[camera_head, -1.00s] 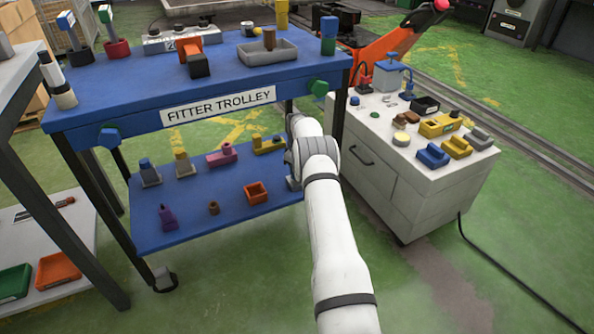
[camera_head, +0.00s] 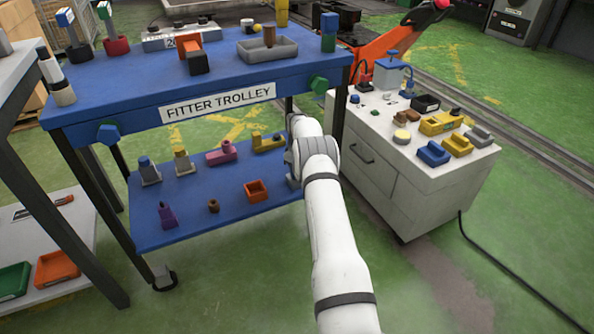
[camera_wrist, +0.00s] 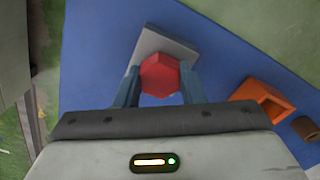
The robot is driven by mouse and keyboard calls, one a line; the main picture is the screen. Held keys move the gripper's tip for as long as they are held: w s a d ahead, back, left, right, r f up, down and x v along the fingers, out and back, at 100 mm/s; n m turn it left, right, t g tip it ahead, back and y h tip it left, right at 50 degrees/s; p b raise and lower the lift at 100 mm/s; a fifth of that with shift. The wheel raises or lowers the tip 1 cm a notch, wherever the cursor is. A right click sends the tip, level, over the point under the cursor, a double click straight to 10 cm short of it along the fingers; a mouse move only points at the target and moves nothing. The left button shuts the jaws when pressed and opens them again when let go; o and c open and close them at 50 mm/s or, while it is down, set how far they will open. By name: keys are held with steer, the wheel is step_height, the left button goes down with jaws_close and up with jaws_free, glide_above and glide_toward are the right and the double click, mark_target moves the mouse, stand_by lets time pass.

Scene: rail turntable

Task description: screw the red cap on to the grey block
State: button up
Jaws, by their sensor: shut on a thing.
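The red cap (camera_wrist: 160,75) is a hexagonal piece seen from above in the wrist view. My gripper (camera_wrist: 160,70) is shut on it, one finger on each side. The grey block (camera_wrist: 166,42) lies under and just beyond the cap, on the blue lower shelf. Its far part shows past the cap; the near part is hidden by the cap and fingers. I cannot tell whether the cap touches the block or how far it sits on it. In the head view my arm hides the cap and my fingers.
An orange open box (camera_wrist: 262,98) and a brown ring (camera_wrist: 307,128) are right of my gripper in the wrist view. The trolley's upper deck (camera_head: 130,98) overhangs the shelf (camera_head: 237,211), which holds several other parts. A white cabinet (camera_head: 372,190) stands to the right.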

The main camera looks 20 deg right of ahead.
steer(key=o, duration=0.4)
steer(key=c, duration=0.4)
steer(key=m, duration=0.5)
steer(key=shift+a+m+b, duration=0.1)
steer(key=shift+m+b, duration=0.25)
steer(key=shift+m, duration=0.05)
steer(key=shift+c, duration=0.2)
steer(key=m, duration=0.6)
steer(key=shift+a, duration=0.1)
